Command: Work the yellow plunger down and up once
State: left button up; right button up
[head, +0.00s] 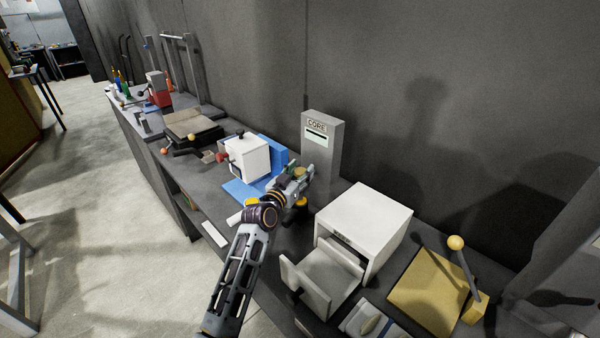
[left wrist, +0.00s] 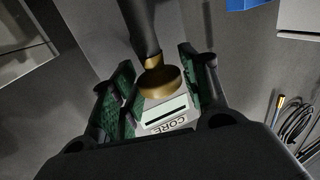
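The yellow plunger has a round brass-yellow knob (left wrist: 160,80) on a dark shaft. In the left wrist view the knob lies between the green-padded fingers of my left gripper (left wrist: 158,88). In the head view my left gripper (head: 296,178) is around the knob (head: 300,171), beside the grey CORE post. The plunger's black and yellow lower part (head: 301,203) shows below the gripper; the rest is partly hidden by it. My right gripper is not in view.
The grey CORE post (head: 323,150) stands behind the plunger. A white oven box (head: 375,222) with an open drawer (head: 326,280) is to the right. A white box (head: 250,158) on a blue base is to the left. A yellow-knobbed lever (head: 465,265) stands far right.

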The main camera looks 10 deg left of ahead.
pick_arm(q)
jog(key=shift+o, duration=0.3)
jog(key=v, duration=1.2)
dwell(0.7)
dwell(0.5)
